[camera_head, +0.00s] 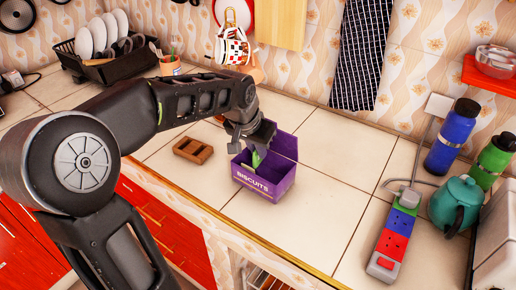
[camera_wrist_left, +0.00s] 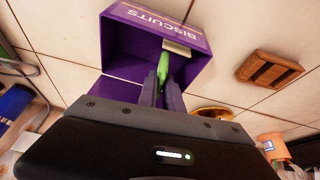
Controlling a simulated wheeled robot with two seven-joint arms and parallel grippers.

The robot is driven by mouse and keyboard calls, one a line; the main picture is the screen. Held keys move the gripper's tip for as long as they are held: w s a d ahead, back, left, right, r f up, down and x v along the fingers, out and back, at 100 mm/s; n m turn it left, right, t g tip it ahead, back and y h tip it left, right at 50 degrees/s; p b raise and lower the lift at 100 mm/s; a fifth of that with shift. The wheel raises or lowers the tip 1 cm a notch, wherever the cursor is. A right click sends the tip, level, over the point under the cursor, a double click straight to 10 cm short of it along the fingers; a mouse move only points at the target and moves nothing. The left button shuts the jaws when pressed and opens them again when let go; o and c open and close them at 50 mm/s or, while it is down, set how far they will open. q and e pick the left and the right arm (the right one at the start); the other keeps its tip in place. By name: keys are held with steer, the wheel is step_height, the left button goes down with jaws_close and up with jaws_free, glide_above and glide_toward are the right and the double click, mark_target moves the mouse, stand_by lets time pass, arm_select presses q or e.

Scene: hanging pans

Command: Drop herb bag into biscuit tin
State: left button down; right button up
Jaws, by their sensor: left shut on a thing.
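The biscuit tin (camera_head: 268,185) is a purple open-topped box lettered BISCUITS, standing on the tiled counter. Its lettered wall also shows in the left wrist view (camera_wrist_left: 158,21). My left gripper (camera_head: 256,150) points down over the tin's opening. It is shut on the herb bag (camera_head: 257,159), a small green thing with a pale part at one end. In the left wrist view the herb bag (camera_wrist_left: 163,66) extends from between the fingers, in front of the tin's interior. I cannot tell whether it touches the tin. My right gripper is not in view.
A brown wooden block (camera_head: 193,150) lies left of the tin. A power strip (camera_head: 391,241), teal teapot (camera_head: 456,203) and blue bottle (camera_head: 452,137) stand at the right. A black dish rack (camera_head: 112,64) is at the back left. Counter right of the tin is clear.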

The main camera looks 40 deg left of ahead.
arm_select(q)
steer(key=c, duration=1.4)
jaws_free()
steer(key=shift+c, duration=0.2)
steer(key=shift+r, duration=0.1)
steer(key=v, duration=0.7)
steer(key=shift+s+r, duration=0.2)
steer(key=shift+r, duration=0.1)
steer(key=shift+f, duration=0.1)
